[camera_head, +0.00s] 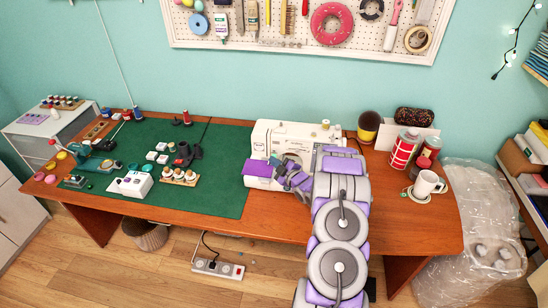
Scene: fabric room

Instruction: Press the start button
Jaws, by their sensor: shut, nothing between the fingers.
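A white sewing machine (268,137) stands on the wooden table right of centre, with a purple flat piece (257,168) at its left front. My arm reaches up from the bottom of the picture and bends left at the machine. My gripper (279,168) is small in view at the machine's front, close to its needle area. The fingers are together with nothing held. I cannot tell whether they touch the machine. No start button can be made out; my arm and gripper cover part of the machine's front and right side.
A green mat (225,195) with spools and small sewing items covers the table's left part. Right of my arm stand a red-and-white can (403,150), a white mug (427,184) and a yellow-and-black cup (368,126). A pegboard (290,40) hangs behind. A power strip (217,268) lies below.

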